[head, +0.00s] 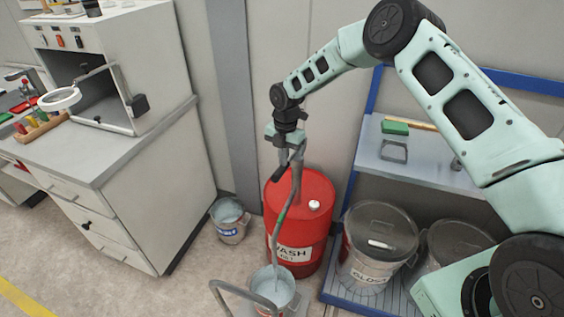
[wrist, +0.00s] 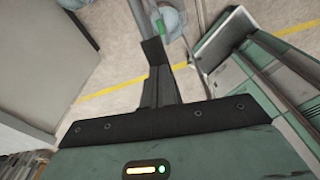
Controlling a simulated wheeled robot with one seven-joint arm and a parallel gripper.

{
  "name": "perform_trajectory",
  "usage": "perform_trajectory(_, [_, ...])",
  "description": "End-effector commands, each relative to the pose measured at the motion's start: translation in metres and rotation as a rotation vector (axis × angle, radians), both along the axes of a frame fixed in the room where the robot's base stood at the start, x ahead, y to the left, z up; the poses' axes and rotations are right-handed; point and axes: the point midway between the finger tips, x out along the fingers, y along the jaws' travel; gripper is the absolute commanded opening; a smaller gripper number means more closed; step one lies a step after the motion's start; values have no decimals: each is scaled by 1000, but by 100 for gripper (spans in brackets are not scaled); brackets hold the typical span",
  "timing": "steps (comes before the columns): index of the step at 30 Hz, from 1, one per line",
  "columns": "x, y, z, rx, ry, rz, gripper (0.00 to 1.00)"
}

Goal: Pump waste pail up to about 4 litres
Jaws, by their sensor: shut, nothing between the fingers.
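A red drum (head: 312,240) labelled WASH stands on the floor against the wall. A grey tube or hose (head: 281,235) with a green band runs in front of it, down to a grey pail (head: 288,287) at the bottom of the head view. The pail's lettering is too small to read, and its fill level cannot be told. My gripper (head: 284,172) is shut and empty, pointing down by the upper end of the tube; contact cannot be told. In the wrist view my shut fingers (wrist: 154,50) are beside the tube and its green band (wrist: 162,27).
A second pail (head: 230,220) with a blue label stands by the drawer cabinet (head: 130,215). Lidded tubs, one labelled GLOSS (head: 375,245), stand on the blue rack (head: 345,292) at right. A curved grey handle (head: 235,291) crosses the bottom. Open floor lies at lower left.

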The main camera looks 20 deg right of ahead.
Motion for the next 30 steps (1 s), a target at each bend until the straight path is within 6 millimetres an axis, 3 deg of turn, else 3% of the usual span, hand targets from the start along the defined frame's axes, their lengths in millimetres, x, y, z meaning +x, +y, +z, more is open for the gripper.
perform_trajectory(13, [1, -1, -1, -1, -1, 0, 0])
perform_trajectory(21, [21, -20, 7, -1, -2, -1, 0])
perform_trajectory(30, [22, -21, 10, 0, 0, 1, 0])
